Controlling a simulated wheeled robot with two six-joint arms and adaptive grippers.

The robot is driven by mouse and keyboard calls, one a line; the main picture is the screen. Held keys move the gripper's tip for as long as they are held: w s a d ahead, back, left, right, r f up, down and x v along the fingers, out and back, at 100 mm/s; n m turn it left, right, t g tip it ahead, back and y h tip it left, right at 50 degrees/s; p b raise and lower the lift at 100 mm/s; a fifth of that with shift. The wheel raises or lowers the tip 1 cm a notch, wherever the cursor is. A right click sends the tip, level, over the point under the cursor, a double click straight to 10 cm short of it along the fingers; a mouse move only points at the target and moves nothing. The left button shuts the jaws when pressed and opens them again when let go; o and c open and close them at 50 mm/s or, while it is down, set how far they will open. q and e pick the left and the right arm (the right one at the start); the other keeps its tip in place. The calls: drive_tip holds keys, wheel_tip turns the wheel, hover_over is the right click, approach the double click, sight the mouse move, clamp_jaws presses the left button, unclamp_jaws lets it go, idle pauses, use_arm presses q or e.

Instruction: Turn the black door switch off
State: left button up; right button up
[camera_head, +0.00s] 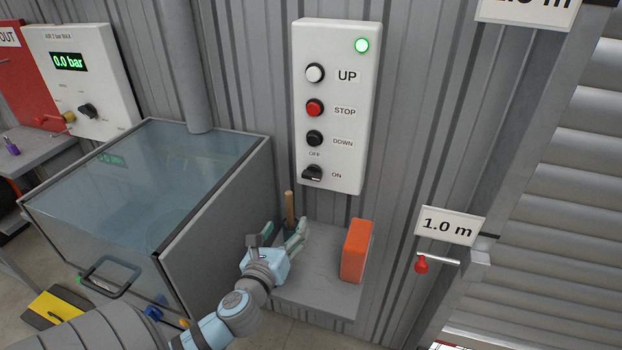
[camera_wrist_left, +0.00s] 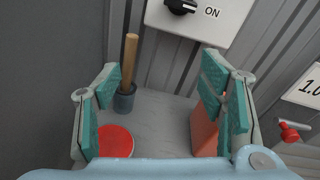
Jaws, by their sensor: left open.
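The black door switch (camera_head: 313,174) is a rotary knob at the bottom of the white control box (camera_head: 350,110) on the wall. OFF is printed above it and ON to its right. Its grip lies roughly sideways, in line with ON. The switch also shows at the top edge of the left wrist view (camera_wrist_left: 181,6), partly cut off. My left gripper (camera_head: 285,236) is below the control box, over the small grey shelf, apart from the switch. In the left wrist view its fingers (camera_wrist_left: 163,95) are spread with nothing gripped. My right gripper is not in view.
The shelf (camera_head: 325,297) holds an orange block (camera_head: 356,250) and a dark cup with a wooden handle (camera_wrist_left: 130,62). A red disc (camera_wrist_left: 115,141) shows below the cup. A glass-topped cabinet (camera_head: 145,175) stands left. A red-knobbed lever (camera_head: 422,265) is right. UP, STOP and DOWN buttons sit above the switch.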

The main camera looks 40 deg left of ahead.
sight(310, 178)
use_arm(q)
drive_tip(key=w+a+r+m, duration=0.1)
drive_tip(key=w, duration=0.3)
drive_tip(key=w+a+r+m+t, duration=0.1)
drive_tip(key=w, duration=0.4)
drive_tip(key=w+a+r+m, duration=0.1)
drive_tip(key=w+a+r, duration=0.1)
drive_tip(key=w, duration=0.3)
drive_tip(key=shift+w+m, duration=0.2)
drive_tip(key=shift+m, duration=0.1)
drive_tip(key=shift+r, duration=0.1)
drive_tip(key=shift+c, duration=0.4)
drive_tip(key=c, duration=1.1)
